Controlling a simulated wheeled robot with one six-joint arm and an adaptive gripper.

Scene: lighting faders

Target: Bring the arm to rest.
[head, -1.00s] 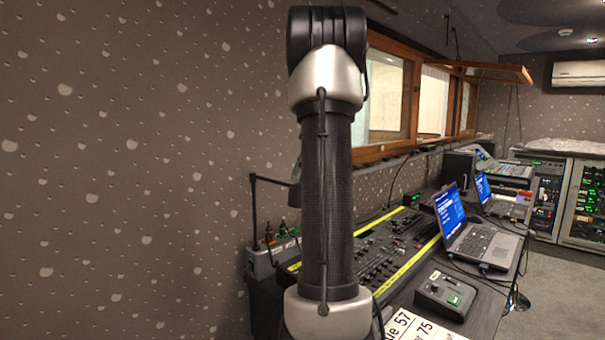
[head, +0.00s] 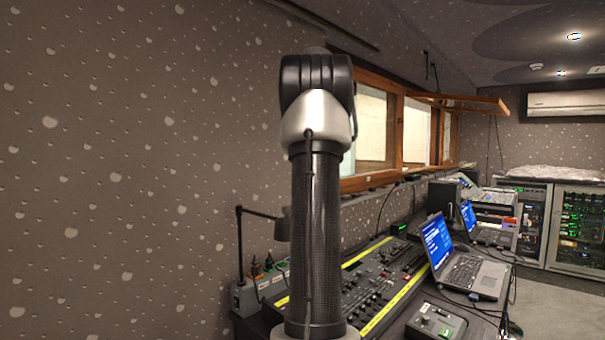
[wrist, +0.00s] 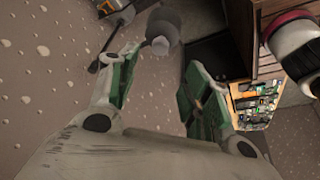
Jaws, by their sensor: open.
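My gripper (wrist: 155,88) shows in the wrist view with its two green-padded fingers spread apart and nothing between them. Beyond the fingertips are the dark grey lamp head (wrist: 164,24) and the speckled wall. In the head view my arm stands upright in front of the desk, with its dark elbow at the top. The gripper itself is not visible in the head view. The fader console (head: 380,277) with yellow edge strips lies on the desk, partly hidden behind my arm.
Two open laptops (head: 470,270) and a small control box (head: 436,324) stand on the desk to the right. A desk lamp (head: 281,228) stands by the wall, left of my arm. Equipment racks (head: 580,228) are at the far right. Grey floor (head: 565,305) is clear in front of them.

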